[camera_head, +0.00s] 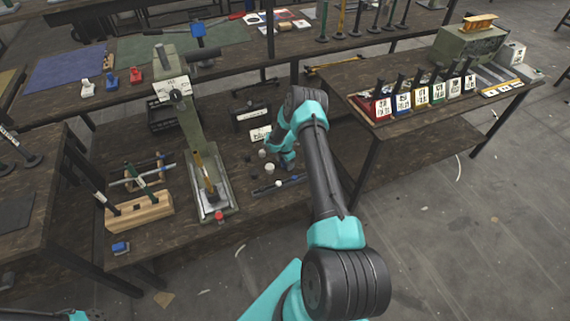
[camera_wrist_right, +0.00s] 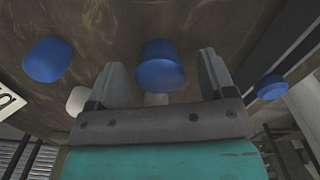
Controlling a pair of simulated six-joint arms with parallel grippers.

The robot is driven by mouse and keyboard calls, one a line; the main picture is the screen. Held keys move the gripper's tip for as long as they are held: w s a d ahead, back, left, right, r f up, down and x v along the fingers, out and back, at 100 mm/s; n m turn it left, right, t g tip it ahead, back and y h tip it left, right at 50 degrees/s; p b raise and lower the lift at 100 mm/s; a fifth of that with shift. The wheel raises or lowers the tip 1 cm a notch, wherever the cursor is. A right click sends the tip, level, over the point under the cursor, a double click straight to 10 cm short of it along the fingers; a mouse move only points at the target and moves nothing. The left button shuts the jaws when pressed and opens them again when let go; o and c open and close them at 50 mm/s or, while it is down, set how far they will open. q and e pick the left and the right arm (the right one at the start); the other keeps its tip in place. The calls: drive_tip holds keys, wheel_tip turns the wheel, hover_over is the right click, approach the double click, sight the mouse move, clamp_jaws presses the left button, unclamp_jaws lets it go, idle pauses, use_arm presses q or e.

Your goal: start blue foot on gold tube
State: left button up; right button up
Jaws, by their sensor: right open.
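In the right wrist view, a blue foot (camera_wrist_right: 161,66) sits between the two spread fingers of my right gripper (camera_wrist_right: 160,85). The fingers are apart, and I cannot tell whether they touch it. Two more blue feet lie to the left (camera_wrist_right: 47,60) and right (camera_wrist_right: 270,87). In the head view, my right gripper (camera_head: 284,163) is low over the bench beside small white and dark feet. A gold tube (camera_head: 201,168) shows leaning in the grey-green press (camera_head: 190,125). Another gold tube (camera_head: 341,17) stands at the back table. My left gripper is not in view.
A wooden block (camera_head: 138,212) with tubes stands left of the press. A red knob (camera_head: 219,216) and a small blue piece (camera_head: 121,247) are near the front edge. Labelled coloured bins (camera_head: 421,97) line the right table. White pieces with pale tops (camera_head: 268,168) lie near my gripper.

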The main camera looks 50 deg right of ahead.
drive_tip(key=shift+f, duration=0.25)
drive_tip(key=shift+c, duration=0.2)
drive_tip(key=c, duration=0.9)
